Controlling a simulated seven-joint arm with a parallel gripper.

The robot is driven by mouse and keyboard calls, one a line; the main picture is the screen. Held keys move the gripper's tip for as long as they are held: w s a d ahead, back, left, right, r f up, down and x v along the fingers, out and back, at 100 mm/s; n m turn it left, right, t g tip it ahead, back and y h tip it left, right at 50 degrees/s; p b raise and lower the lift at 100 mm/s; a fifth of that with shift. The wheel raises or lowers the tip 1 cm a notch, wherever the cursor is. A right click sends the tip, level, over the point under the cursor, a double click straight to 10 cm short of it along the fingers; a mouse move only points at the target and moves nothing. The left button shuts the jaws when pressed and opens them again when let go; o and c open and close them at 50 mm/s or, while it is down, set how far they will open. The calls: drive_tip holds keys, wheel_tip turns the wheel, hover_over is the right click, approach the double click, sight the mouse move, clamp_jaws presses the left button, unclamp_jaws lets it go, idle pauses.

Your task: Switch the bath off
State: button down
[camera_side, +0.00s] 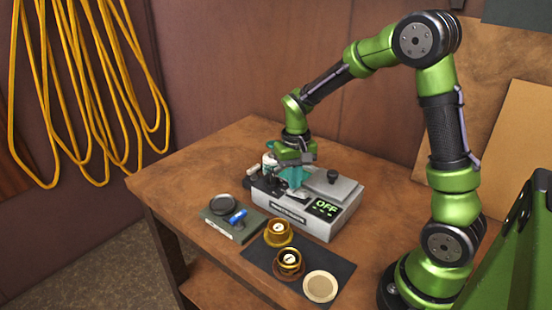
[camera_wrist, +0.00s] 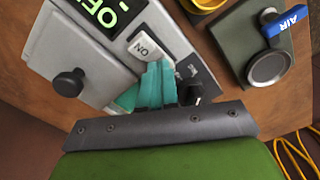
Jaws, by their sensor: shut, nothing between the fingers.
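The bath (camera_side: 291,222) is a grey box on the wooden table. Its display (camera_side: 327,207) shows OFF in green; the same lettering shows in part in the wrist view (camera_wrist: 101,9). A pale rocker switch (camera_wrist: 146,44) beside the display has a face marked ON. My gripper (camera_side: 293,184) is low over the bath's left part, pointing down. Its teal fingers (camera_wrist: 160,76) are together and empty, with their tips right by the switch's lower edge. Whether they touch it I cannot tell. The switch is not clear in the side view.
A black-knobbed lid (camera_side: 332,186) lies on the bath's right part. A dark block with a blue AIR lever (camera_side: 238,216) stands at the left. Two brass pieces (camera_side: 278,233) (camera_side: 289,262) and a pale disc (camera_side: 320,286) are on a dark mat (camera_side: 257,258).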

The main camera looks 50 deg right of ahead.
wheel_tip(320, 180, up, 7)
drive_tip(key=shift+f, duration=0.2)
idle(0.5)
drive_tip(key=shift+a+f, duration=0.1)
drive_tip(key=shift+f, duration=0.2)
drive_tip(key=s+a+r+n+t+y, duration=0.2)
drive_tip(key=s+a+r+t, duration=0.5)
drive_tip(key=s, duration=0.6)
drive_tip(key=a+r, duration=0.2)
drive_tip(key=a, duration=0.1)
drive_tip(key=shift+s+a+r, duration=0.15)
drive_tip(key=shift+r, duration=0.15)
drive_tip(key=c, duration=1.8)
unclamp_jaws()
